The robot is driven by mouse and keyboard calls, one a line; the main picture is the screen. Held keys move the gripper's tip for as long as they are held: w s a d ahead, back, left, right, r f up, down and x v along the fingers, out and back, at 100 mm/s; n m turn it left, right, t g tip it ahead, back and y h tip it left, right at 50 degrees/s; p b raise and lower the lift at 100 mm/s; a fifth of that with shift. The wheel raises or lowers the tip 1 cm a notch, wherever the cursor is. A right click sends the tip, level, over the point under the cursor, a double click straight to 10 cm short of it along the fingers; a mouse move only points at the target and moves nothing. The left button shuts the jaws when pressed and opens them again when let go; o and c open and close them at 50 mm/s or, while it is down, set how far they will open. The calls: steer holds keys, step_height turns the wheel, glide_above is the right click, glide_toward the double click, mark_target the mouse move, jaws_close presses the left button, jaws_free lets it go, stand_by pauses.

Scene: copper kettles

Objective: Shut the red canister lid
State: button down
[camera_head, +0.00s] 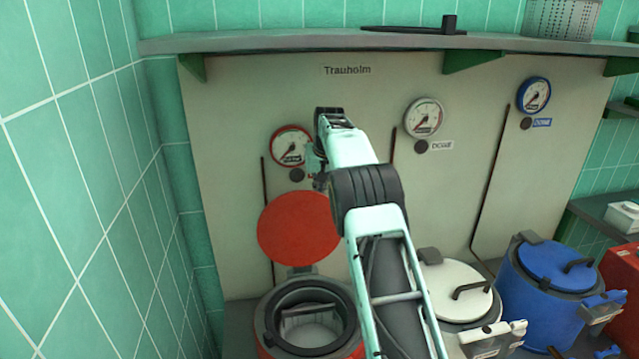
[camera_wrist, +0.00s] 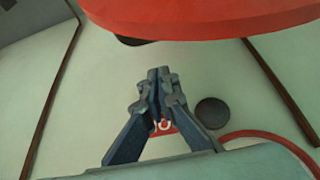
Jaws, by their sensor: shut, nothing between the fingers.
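The red canister (camera_head: 357,349) stands at the lower middle of the head view with its mouth open, showing a dark ring and a pale inside. Its round red lid (camera_head: 293,230) stands up behind the mouth, raised toward the panel. The lid also fills the top of the wrist view (camera_wrist: 215,18). My gripper (camera_head: 320,184) is just above the lid's upper right edge, partly hidden by my arm. In the wrist view my gripper (camera_wrist: 159,74) is shut and empty, its fingers close to the lid's edge; contact cannot be told.
A white-lidded canister (camera_head: 455,288) and a blue canister (camera_head: 550,268) stand to the right, both closed. The panel (camera_head: 350,90) behind carries a red gauge (camera_head: 290,143), a white gauge (camera_head: 423,117) and a blue gauge (camera_head: 534,95). A shelf (camera_head: 280,42) runs above, and a tiled wall stands at left.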

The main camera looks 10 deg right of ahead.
steer(key=s, duration=0.3)
steer(key=shift+f, duration=0.2)
steer(key=shift+s+f+b, duration=0.1)
steer(key=shift+s+b, duration=0.05)
steer(key=shift+b, duration=0.35)
